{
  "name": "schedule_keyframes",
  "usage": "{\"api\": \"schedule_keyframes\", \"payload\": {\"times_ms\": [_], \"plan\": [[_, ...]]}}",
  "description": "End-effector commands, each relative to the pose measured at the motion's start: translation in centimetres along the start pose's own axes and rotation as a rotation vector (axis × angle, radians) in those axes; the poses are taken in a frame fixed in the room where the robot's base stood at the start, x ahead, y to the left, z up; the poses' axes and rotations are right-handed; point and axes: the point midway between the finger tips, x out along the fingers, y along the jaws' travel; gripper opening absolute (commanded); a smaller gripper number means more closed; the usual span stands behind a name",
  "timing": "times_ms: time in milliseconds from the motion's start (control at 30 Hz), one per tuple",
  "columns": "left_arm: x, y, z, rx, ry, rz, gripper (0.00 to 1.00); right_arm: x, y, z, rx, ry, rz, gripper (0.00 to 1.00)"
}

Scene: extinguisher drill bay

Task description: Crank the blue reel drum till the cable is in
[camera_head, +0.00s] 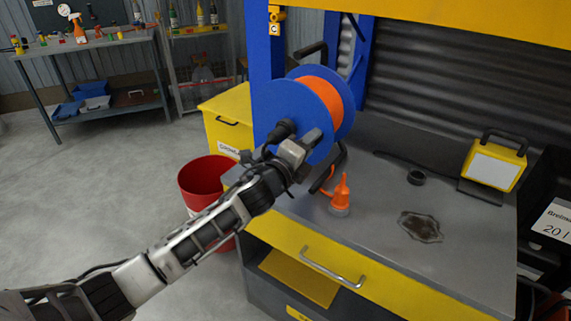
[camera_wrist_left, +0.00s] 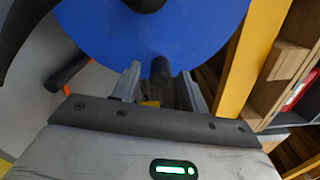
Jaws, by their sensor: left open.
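The blue reel drum (camera_head: 280,102), wound with orange cable (camera_head: 322,93), stands at the back left of the grey workbench (camera_head: 385,245). Its blue face also fills the top of the left wrist view (camera_wrist_left: 205,35). A dark crank knob (camera_wrist_left: 160,69) sticks out from the drum's face towards me. My left gripper (camera_head: 308,142) is at the drum's lower front face. In the left wrist view its open fingers (camera_wrist_left: 160,85) stand on either side of the knob; I cannot tell whether they touch it. My right gripper is out of view.
An orange bottle-like item (camera_head: 341,196) stands on the bench near the drum. A red bucket (camera_head: 204,178) stands on the floor left of the bench.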

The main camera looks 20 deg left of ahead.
Motion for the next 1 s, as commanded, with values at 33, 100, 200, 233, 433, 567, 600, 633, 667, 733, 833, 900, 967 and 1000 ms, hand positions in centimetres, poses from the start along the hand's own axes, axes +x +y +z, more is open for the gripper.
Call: {"api": "schedule_keyframes", "payload": {"times_ms": [33,100,200,233,433,567,600,633,667,733,833,900,967,1000], "plan": [[-1.1,0.1,0.0,0.002,0.002,0.002,0.44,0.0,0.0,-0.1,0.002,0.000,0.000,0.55],[-2.8,0.2,0.0,0.002,0.002,0.003,0.44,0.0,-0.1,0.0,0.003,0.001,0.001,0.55],[-5.3,0.3,-0.1,0.001,0.002,0.003,0.44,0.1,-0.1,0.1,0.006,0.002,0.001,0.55],[-6.1,0.2,-0.1,0.002,0.002,0.004,0.44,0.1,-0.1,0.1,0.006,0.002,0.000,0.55],[-10.6,0.3,0.0,0.001,0.001,0.004,0.44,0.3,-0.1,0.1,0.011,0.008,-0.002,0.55],[-12.7,0.2,0.0,0.001,0.001,0.004,0.44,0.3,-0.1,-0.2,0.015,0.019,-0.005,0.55],[-13.1,0.2,0.0,0.002,0.000,0.003,0.44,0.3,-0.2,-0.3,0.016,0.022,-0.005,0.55],[-13.4,0.2,0.0,0.002,0.000,0.003,0.44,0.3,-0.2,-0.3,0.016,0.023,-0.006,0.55],[-13.6,0.1,0.0,0.002,-0.001,0.002,0.44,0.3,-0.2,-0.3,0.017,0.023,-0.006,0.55],[-14.0,0.1,0.0,0.001,-0.001,0.002,0.44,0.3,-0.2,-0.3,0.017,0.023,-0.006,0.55],[-14.2,0.0,0.1,0.001,-0.001,0.001,0.44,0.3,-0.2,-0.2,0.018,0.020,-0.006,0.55],[-14.2,0.0,0.1,0.001,-0.001,0.001,0.44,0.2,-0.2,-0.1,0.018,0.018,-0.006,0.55],[-14.2,0.0,0.1,0.001,-0.001,0.001,0.44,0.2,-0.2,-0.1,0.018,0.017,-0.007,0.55],[-14.2,0.0,0.1,0.001,-0.001,0.001,0.44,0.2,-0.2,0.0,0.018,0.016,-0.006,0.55]]}}
